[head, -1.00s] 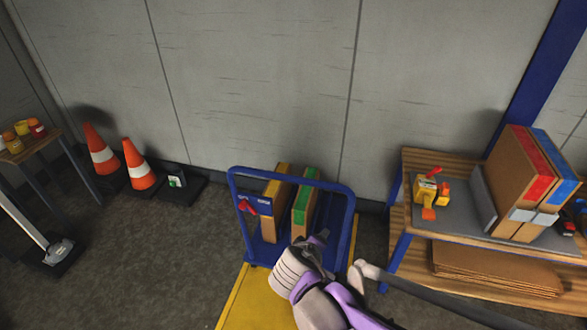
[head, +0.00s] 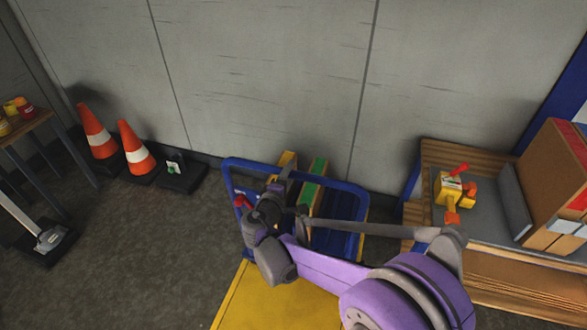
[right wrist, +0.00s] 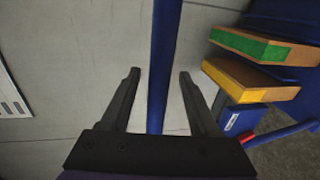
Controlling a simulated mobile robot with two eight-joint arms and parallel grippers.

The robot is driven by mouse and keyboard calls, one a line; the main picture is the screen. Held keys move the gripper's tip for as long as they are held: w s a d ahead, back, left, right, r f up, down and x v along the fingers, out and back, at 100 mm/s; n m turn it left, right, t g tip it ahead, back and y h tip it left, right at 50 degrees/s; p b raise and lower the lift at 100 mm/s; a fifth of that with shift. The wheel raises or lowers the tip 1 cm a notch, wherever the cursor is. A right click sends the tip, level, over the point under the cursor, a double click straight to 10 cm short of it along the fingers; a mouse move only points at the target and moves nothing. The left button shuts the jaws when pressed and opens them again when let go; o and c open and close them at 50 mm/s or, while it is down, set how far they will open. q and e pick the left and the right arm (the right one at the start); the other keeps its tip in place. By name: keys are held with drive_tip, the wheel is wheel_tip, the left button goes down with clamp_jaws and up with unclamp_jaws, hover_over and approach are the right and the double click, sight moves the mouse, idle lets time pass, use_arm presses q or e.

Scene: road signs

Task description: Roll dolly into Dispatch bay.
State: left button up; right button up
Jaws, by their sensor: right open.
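The dolly has a blue tubular handle (head: 364,205) and stands near the wall in the head view. It carries a box with yellow tape (head: 287,160) and one with green tape (head: 316,172). My right gripper (head: 280,185) is at the handle's top bar. In the right wrist view, its open fingers (right wrist: 159,73) have the blue handle bar (right wrist: 164,30) between them, with gaps on both sides. The yellow floor area (head: 240,290) lies on the near side of the dolly; no Dispatch label is readable. My left gripper is out of view.
Two orange cones (head: 136,150) and a black block (head: 182,175) stand along the wall to the left. A wooden workbench (head: 450,152) with a yellow-red tool (head: 453,190) and boxes stands close on the right. Grey floor (head: 150,250) at left is open.

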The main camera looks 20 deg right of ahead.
drive_tip(key=shift+x, duration=2.1)
clamp_jaws()
